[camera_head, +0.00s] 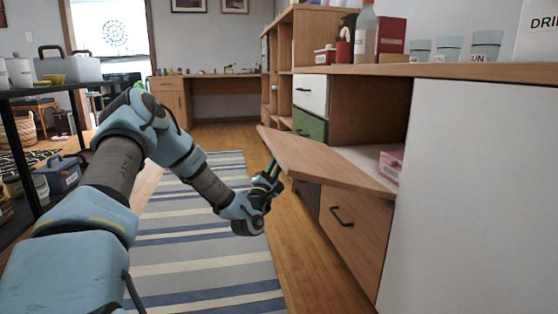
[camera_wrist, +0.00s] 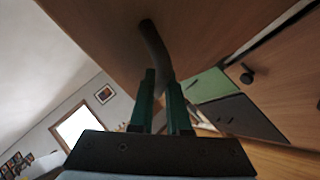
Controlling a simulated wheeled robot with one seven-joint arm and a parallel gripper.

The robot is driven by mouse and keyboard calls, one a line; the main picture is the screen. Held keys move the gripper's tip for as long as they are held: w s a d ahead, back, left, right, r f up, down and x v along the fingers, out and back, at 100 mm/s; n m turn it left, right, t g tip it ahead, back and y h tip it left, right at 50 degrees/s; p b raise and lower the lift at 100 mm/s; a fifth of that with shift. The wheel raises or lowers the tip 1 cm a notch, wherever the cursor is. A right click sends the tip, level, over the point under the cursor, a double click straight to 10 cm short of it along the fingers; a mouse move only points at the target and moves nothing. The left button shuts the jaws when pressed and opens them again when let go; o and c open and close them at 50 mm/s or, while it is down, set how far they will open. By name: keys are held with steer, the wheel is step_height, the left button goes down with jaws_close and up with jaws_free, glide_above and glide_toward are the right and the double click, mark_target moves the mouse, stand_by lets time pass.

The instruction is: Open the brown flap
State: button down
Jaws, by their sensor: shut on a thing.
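The brown flap (camera_head: 322,160) is a wooden panel in the cabinet on the right. It is tilted down and outward, and the compartment behind it shows. My gripper (camera_head: 271,171) is at the flap's outer left edge, below and in front of it. In the wrist view the flap (camera_wrist: 220,30) fills the top, and its dark curved handle (camera_wrist: 156,48) runs down between the two green fingers of my gripper (camera_wrist: 160,95). The fingers are shut on the handle. In the head view the handle is hidden behind the flap.
A brown drawer (camera_head: 350,235) with a black handle sits below the flap. A pink box (camera_head: 391,166) is inside the opened compartment. A white panel (camera_head: 470,190) stands at right. A black shelf (camera_head: 45,90) stands at left. The striped rug (camera_head: 200,255) is clear.

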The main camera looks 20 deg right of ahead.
steer(key=shift+r, duration=0.15)
steer(key=c, duration=0.9)
jaws_free()
steer(key=shift+a, duration=0.1)
steer(key=p+v, duration=0.3)
steer(key=v, duration=0.8)
steer(key=s+a+f+b, duration=0.3)
steer(key=s+f+b, duration=0.2)
steer(key=s+f, duration=0.3)
steer(key=shift+s+a+f+b, duration=0.15)
steer(key=shift+a+f+b, duration=0.05)
steer(key=shift+f+b, duration=0.15)
stand_by(0.5)
